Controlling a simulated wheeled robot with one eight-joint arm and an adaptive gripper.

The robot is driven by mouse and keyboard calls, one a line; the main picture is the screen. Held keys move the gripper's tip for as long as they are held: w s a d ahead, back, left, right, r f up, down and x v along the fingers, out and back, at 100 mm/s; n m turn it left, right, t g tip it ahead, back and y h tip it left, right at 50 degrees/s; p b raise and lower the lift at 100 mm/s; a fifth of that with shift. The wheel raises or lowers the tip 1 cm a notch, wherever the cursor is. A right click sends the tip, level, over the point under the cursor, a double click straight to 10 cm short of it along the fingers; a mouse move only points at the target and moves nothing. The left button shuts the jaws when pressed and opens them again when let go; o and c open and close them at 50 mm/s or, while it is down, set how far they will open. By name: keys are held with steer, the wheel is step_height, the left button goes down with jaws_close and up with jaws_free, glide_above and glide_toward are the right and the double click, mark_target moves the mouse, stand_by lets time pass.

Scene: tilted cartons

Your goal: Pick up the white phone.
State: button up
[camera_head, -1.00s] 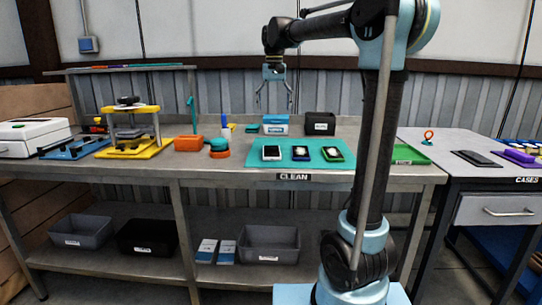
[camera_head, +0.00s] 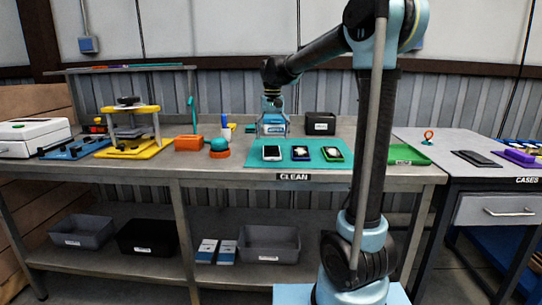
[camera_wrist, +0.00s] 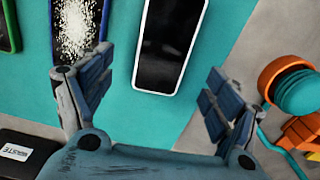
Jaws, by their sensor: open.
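The white phone (camera_head: 271,153) lies flat on the left part of the teal mat (camera_head: 255,160), with a dark screen and a white rim. In the wrist view the phone (camera_wrist: 168,45) runs from the top edge down to between my fingers. My gripper (camera_head: 272,132) is open and empty, low over the back of the mat, with nothing between its fingers in the head view. In the wrist view its fingers (camera_wrist: 155,90) stand wide apart to either side of the phone's near end, not touching it.
A blue-rimmed phone (camera_head: 301,153) with white specks and a green-rimmed phone (camera_head: 333,154) lie to the right. An orange and teal tool (camera_head: 219,148) stands left of the mat.

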mark_target(272, 150)
steer(key=shift+a+f, duration=0.15)
steer(key=shift+f, duration=2.5)
steer(key=c, duration=1.3)
